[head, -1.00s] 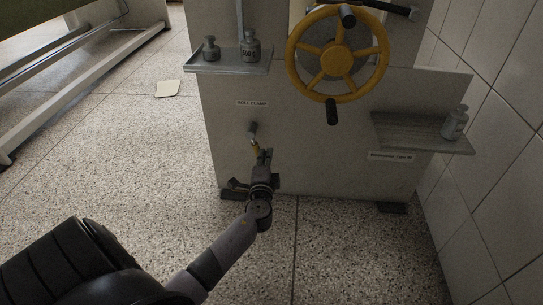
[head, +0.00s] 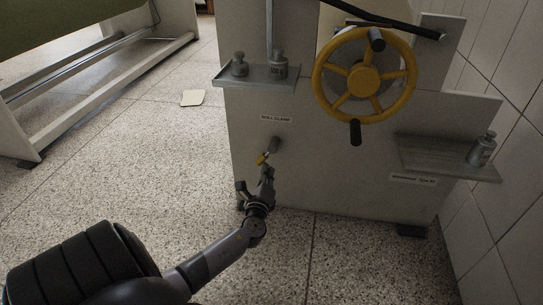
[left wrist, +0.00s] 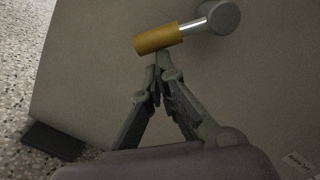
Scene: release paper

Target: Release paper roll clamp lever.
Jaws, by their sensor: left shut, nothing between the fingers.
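The roll clamp lever has a yellow handle (head: 262,158) on a grey pivot (head: 276,144), low on the machine's front panel below the "ROLL CLAMP" label (head: 276,119). The handle points down and to the left in the head view. In the left wrist view the yellow handle (left wrist: 158,39) joins the round grey pivot (left wrist: 222,17) by a short metal rod. My left gripper (head: 265,171) is shut and empty, its fingertips right at the handle's edge. I cannot tell whether they touch it. My right gripper is not in view.
A yellow handwheel (head: 364,78) sits above and right of the lever. A tiled wall (head: 505,120) stands at the right. The speckled floor (head: 120,190) to the left is mostly clear.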

